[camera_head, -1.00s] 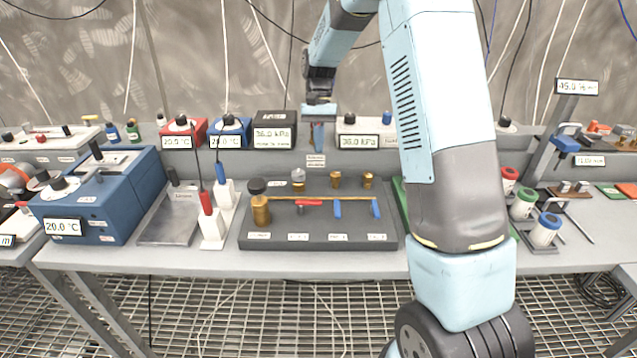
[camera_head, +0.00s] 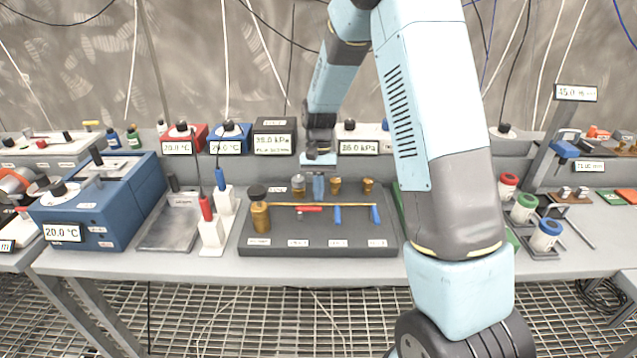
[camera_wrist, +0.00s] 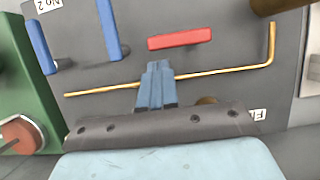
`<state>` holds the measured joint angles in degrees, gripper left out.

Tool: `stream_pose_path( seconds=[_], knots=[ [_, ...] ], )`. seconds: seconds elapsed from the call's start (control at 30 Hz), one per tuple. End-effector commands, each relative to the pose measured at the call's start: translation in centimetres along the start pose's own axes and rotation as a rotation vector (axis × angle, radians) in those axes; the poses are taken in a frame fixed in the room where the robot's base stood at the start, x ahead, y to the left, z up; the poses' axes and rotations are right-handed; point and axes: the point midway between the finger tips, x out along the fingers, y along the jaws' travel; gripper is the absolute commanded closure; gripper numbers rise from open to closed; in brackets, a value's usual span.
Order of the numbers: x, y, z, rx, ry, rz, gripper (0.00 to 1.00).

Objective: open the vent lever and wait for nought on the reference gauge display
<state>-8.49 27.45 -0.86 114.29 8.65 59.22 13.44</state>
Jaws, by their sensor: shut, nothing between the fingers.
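A dark panel (camera_head: 270,240) on the bench carries a thin brass pipe (camera_head: 345,204), a red lever (camera_head: 309,209) and two blue levers. The red lever lies roughly along the pipe; it also shows in the wrist view (camera_wrist: 180,39). The blue levers lie across the pipe's line. My gripper (camera_head: 318,197) is shut and empty, low over the panel behind the red lever. In the wrist view my fingertips (camera_wrist: 158,66) are by the pipe, just short of the red lever; contact cannot be told. A dark gauge box (camera_head: 274,139) behind shows a kPa reading near 36.
A brass pump with a black knob (camera_head: 259,210) stands at the panel's left. Brass fittings (camera_head: 336,185) stand along its back. A white box (camera_head: 358,147) also reads about 36 kPa. Red and blue probes (camera_head: 206,210) stand left.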

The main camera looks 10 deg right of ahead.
Motion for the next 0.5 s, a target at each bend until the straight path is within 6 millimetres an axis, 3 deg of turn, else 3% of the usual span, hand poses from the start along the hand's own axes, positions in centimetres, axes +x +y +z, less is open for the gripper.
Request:
stream_pose_path(
  seconds=[0.5],
  knots=[
    [0.22,0.03,0.61,0.002,0.000,-0.001,1.00]
  ],
)
